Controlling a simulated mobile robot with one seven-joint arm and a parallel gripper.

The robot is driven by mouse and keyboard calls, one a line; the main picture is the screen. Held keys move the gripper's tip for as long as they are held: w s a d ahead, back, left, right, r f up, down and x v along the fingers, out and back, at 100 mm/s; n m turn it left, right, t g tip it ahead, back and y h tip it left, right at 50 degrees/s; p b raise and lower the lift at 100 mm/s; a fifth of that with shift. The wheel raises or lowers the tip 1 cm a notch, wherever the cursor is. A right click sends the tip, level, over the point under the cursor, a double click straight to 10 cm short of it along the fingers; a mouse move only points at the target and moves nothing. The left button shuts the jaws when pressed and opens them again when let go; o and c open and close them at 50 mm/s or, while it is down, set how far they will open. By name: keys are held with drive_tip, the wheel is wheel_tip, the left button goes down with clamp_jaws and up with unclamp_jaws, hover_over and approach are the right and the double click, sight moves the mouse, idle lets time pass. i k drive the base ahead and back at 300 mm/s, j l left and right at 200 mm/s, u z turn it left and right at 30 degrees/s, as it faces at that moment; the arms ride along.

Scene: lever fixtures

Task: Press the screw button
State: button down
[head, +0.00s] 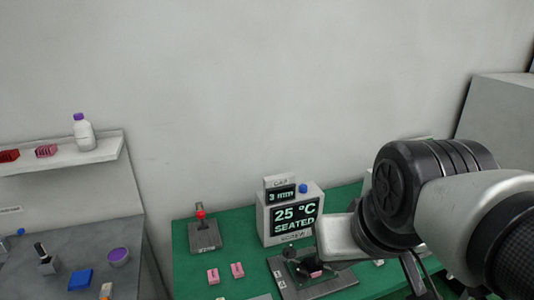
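I cannot tell which part is the screw button. A grey box (290,216) on the green bench has a screen reading "25 °C SEATED" and a blue round knob or button (303,188) on top. A smaller display unit (280,189) sits on its upper left. A red-topped lever (201,215) stands on a grey base further left. My gripper (338,240) is at the right, in front of the box's right side, above a dark fixture (290,283). Its fingers are not clear against the dark parts there.
Two pink blocks (225,273) lie on the green bench (185,265) left of the fixture. A side table (20,275) at left holds a purple-topped pot (118,256) and a blue block (80,279). A wall shelf (105,150) carries a bottle (84,135).

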sight(303, 188)
drive_tip(key=i+l+u, duration=0.25)
drive_tip(key=l, duration=0.35)
drive_tip(key=l+u, duration=0.25)
drive_tip(key=l, duration=0.35)
